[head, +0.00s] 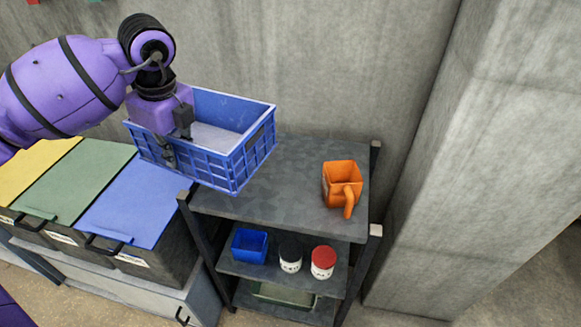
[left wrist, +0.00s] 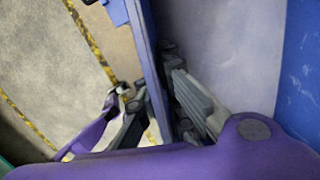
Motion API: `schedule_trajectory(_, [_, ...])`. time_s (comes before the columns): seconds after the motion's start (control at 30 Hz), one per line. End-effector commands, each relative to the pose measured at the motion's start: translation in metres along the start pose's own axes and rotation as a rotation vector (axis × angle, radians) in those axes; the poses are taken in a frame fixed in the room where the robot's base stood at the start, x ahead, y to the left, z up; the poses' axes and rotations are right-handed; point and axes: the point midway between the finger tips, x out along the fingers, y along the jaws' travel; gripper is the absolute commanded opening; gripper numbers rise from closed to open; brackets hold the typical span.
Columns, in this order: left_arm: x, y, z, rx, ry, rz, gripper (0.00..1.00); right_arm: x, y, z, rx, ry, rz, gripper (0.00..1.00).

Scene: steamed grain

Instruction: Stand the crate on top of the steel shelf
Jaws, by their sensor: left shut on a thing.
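The blue crate (head: 254,142) has lattice sides and looks empty. It is at the left part of the steel shelf's top (head: 290,180), partly past its left edge. I cannot tell whether it touches the top or hangs just above it. My left gripper (head: 176,142) is shut on the crate's near left wall, one finger inside and one outside. In the left wrist view the fingers (left wrist: 172,105) pinch the blue wall (left wrist: 152,60). My right gripper is not in view.
An orange mug-like pitcher (head: 341,182) stands on the right of the shelf top. Bins with yellow, green and blue lids (head: 130,200) stand left. Concrete walls lie behind and right.

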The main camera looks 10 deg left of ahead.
Motion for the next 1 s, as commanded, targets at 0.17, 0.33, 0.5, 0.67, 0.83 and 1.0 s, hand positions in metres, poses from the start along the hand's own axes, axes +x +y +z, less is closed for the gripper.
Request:
schedule_trajectory(0.17, [-0.008,-0.003,0.006,-0.182,-0.003,0.024,0.0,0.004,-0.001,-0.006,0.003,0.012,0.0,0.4])
schedule_trajectory(0.33, [-0.005,-0.015,-0.012,-0.212,0.001,0.028,0.0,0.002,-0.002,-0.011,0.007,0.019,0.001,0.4])
schedule_trajectory(0.5, [0.008,-0.038,-0.048,-0.21,0.001,0.027,0.0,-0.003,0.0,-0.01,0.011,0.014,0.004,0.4])
schedule_trajectory(0.67, [0.025,-0.057,-0.08,-0.21,-0.001,0.03,0.0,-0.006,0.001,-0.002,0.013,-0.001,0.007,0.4])
schedule_trajectory(0.83, [0.053,-0.069,-0.103,-0.212,-0.002,0.031,0.0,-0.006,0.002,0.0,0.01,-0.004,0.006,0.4])
schedule_trajectory(1.0, [0.064,-0.075,-0.113,-0.213,-0.003,0.029,0.0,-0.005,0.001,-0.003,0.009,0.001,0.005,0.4])
